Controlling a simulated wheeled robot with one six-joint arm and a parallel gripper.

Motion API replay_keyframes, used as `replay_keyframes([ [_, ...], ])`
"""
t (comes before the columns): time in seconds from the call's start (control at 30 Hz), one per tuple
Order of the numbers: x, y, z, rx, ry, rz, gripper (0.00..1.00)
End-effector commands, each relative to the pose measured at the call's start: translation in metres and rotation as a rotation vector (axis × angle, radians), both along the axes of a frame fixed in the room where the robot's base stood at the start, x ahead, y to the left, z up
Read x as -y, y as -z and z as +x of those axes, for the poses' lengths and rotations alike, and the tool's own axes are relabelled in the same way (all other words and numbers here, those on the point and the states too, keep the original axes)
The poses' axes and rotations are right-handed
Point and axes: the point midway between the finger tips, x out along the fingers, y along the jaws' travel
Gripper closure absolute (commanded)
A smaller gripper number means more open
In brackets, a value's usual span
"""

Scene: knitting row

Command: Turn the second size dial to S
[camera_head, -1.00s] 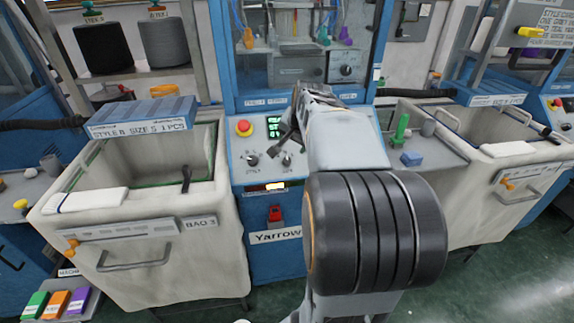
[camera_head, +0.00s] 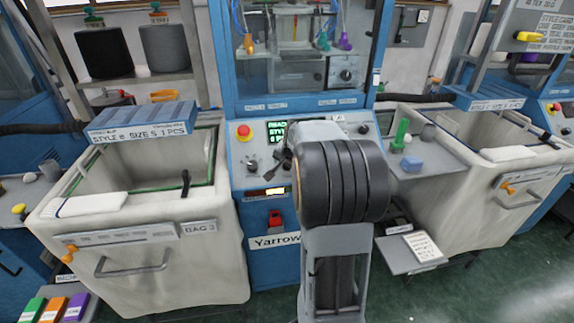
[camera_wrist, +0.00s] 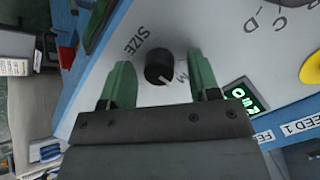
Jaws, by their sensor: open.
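In the wrist view a black round size dial (camera_wrist: 160,68) sits on the pale panel beside the word SIZE. A light pointer mark on it faces the lower right, towards the letter M. My gripper (camera_wrist: 158,62) is open, with one green finger on each side of the dial; I cannot tell whether they touch it. In the head view my gripper (camera_head: 282,163) is at the blue machine's control panel (camera_head: 233,150), and my arm hides much of that panel. Another knob (camera_head: 252,166) shows to its left.
A red button on a yellow base (camera_head: 244,132) and a green-lit display (camera_head: 277,132) are on the panel. The display also shows in the wrist view (camera_wrist: 240,97). A bag bin (camera_head: 225,240) stands left of the machine, and another bin (camera_head: 460,205) right.

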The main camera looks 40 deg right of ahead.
Motion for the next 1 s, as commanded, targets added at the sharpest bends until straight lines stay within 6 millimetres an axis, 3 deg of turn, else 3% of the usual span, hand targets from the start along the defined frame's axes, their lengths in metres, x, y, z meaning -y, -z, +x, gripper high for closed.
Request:
replay_keyframes([
  [0.23,0.0001,0.0001,0.0001,0.0,0.0,0.0,0.44],
  [0.73,0.0,-0.0001,0.0002,0.0,0.0,0.0,0.92],
  [1.0,-0.0012,0.0002,0.0007,-0.008,-0.028,-0.019,0.93],
])
